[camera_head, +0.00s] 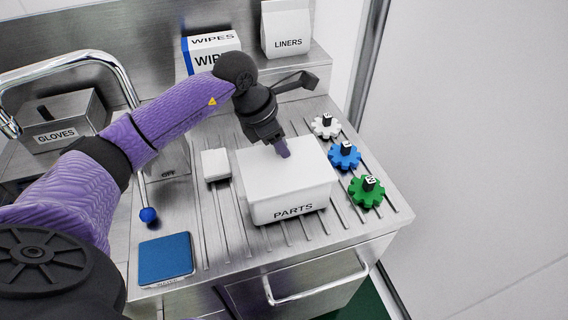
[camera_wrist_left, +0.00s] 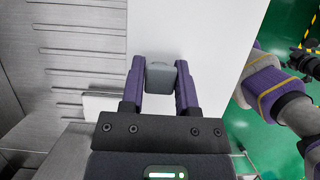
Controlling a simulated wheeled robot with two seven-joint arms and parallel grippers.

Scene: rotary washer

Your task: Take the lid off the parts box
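The white parts box (camera_head: 293,210), labelled PARTS, stands on the ribbed steel counter. Its flat white lid (camera_head: 265,180) covers the top, and I see no clear gap below it. The lid also fills the upper middle of the left wrist view (camera_wrist_left: 215,40). My left gripper (camera_head: 284,152) points down at the middle of the lid from above. In the left wrist view its two purple fingers (camera_wrist_left: 160,82) stand on either side of the lid's grey knob (camera_wrist_left: 160,75) and appear to press on it. The box's inside is hidden. My right gripper does not show clearly.
Right of the box are a white gear (camera_head: 326,126), a blue gear (camera_head: 344,156) and a green gear (camera_head: 366,191). A small white block (camera_head: 215,164) lies left of it. A blue pad (camera_head: 165,259) is at front left. WIPES (camera_head: 210,52) and LINERS (camera_head: 287,30) boxes stand behind.

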